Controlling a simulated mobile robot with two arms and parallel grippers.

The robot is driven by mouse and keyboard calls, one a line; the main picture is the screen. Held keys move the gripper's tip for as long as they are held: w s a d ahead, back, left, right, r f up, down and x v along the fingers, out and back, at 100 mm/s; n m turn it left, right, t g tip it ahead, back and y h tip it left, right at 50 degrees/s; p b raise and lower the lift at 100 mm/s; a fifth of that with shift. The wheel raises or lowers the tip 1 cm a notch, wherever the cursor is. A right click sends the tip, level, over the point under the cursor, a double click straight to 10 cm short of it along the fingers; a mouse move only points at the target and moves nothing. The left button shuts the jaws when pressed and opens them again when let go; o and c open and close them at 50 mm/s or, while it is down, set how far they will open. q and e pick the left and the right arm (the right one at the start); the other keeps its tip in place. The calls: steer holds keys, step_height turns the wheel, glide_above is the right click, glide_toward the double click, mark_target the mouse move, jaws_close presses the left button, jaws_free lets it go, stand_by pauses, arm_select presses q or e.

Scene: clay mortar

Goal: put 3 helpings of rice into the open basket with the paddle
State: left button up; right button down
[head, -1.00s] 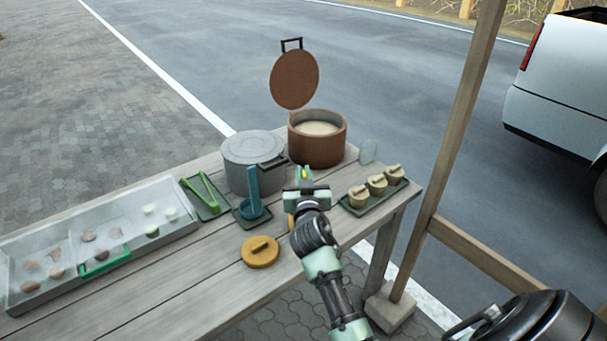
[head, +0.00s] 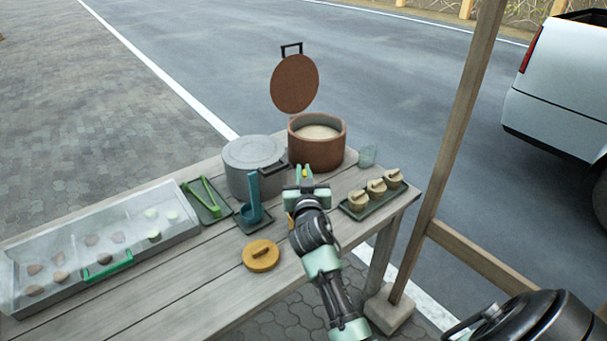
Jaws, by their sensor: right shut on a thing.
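The brown clay pot (head: 317,153) stands at the table's far end with pale rice (head: 318,132) in it. Its round brown lid (head: 295,84) is raised above and behind it. My right gripper (head: 305,174) is in front of the pot, over the table. It is shut on a small yellow thing, probably the paddle, mostly hidden by the fingers. A round yellow lid (head: 261,256) with a handle lies on the table nearer me. A yellow edge shows beside my right wrist; it may be the open basket, mostly hidden. My left gripper is not in view.
Several lidded baskets (head: 376,188) stand on a dark tray to the right. A grey pot (head: 252,166), a teal ladle (head: 254,200) in a holder and green tongs (head: 211,197) are to the left. A clear display case (head: 100,240) fills the left end. A wooden post (head: 446,150) rises at right.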

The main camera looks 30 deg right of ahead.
step_height(320, 180, up, 11)
steer(key=p, duration=0.8)
steer(key=shift+f, duration=0.15)
stand_by(1.1)
